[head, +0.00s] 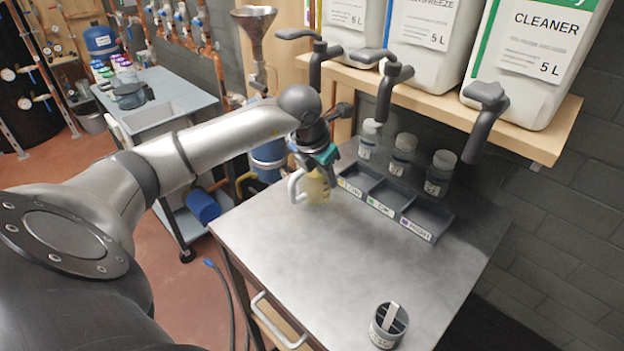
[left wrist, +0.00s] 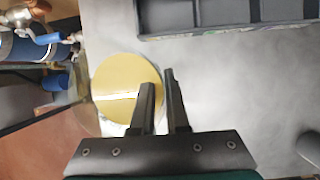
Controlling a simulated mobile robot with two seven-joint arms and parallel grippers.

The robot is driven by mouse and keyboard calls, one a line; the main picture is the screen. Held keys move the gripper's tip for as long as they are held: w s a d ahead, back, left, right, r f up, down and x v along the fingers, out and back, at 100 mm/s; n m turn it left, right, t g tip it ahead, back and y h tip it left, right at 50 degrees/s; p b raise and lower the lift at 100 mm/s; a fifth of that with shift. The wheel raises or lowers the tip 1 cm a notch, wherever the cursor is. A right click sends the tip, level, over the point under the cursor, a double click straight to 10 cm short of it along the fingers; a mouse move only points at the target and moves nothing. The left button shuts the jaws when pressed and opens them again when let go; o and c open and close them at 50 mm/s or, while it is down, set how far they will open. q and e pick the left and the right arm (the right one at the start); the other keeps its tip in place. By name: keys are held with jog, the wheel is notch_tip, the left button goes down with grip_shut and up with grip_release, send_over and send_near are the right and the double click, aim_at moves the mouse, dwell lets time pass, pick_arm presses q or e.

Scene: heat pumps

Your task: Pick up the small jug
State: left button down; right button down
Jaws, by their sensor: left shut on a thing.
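The small jug (head: 316,188) holds yellow liquid and has a pale handle on its left. It is at the far left edge of the metal tabletop. My left gripper (head: 323,162) is above it, with the fingers pointing down and shut on its rim wall. In the left wrist view the jug (left wrist: 125,98) shows as a round yellow disc, with one finger over it and one just outside its right side. The fingers (left wrist: 160,88) hide part of the rim. I cannot tell if the jug's base touches the table. My right gripper is out of view.
A grey three-compartment tray (head: 388,203) lies right of the jug, with several lidded bottles (head: 403,155) behind it. A small divided cup (head: 388,325) stands near the front. Large canisters (head: 530,60) with black taps overhang from a wooden shelf (head: 545,140). The tabletop's middle (head: 310,255) is clear.

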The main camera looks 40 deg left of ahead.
pick_arm(q)
jog(key=shift+r, duration=0.1)
jog(key=shift+r+p, duration=0.3)
jog(key=shift+r, duration=1.3)
jog(key=s+b, duration=0.1)
jog(key=s, duration=1.6)
jog(key=shift+s, duration=0.3)
jog(key=shift+d+r, duration=0.1)
jog(key=shift+d, duration=0.05)
